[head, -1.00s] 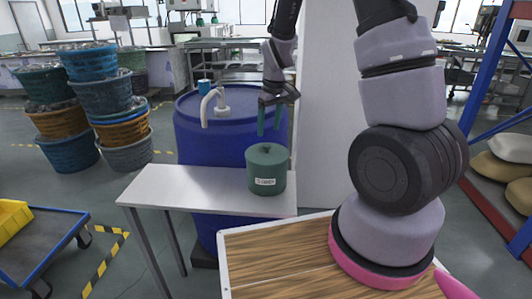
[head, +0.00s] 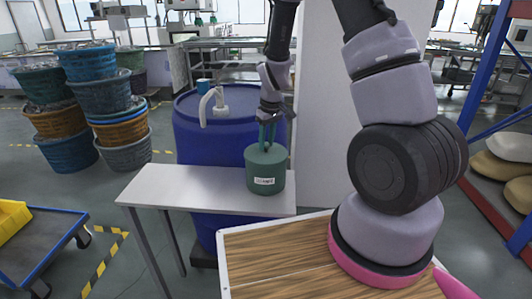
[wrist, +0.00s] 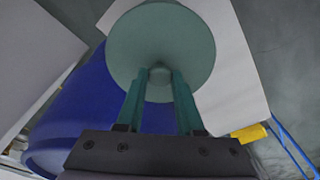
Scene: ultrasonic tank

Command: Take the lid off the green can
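The green can (head: 266,181), with a white label, stands upright on the right end of a white table. Its round green lid (head: 266,154) sits on top. In the wrist view the lid (wrist: 160,30) appears as a disc with a small knob (wrist: 160,75) at its centre. My gripper (head: 267,143) points straight down over the lid, its green fingertips down at the knob. In the wrist view its two fingers (wrist: 160,80) stand apart, one on each side of the knob, with little space beside it. Contact with the knob cannot be made out clearly.
A large blue drum (head: 205,140) with a pale pipe stands right behind the white table (head: 170,185). The table is bare left of the can. A wood-topped surface (head: 275,260) lies in front. Stacked baskets (head: 105,95) stand at the left.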

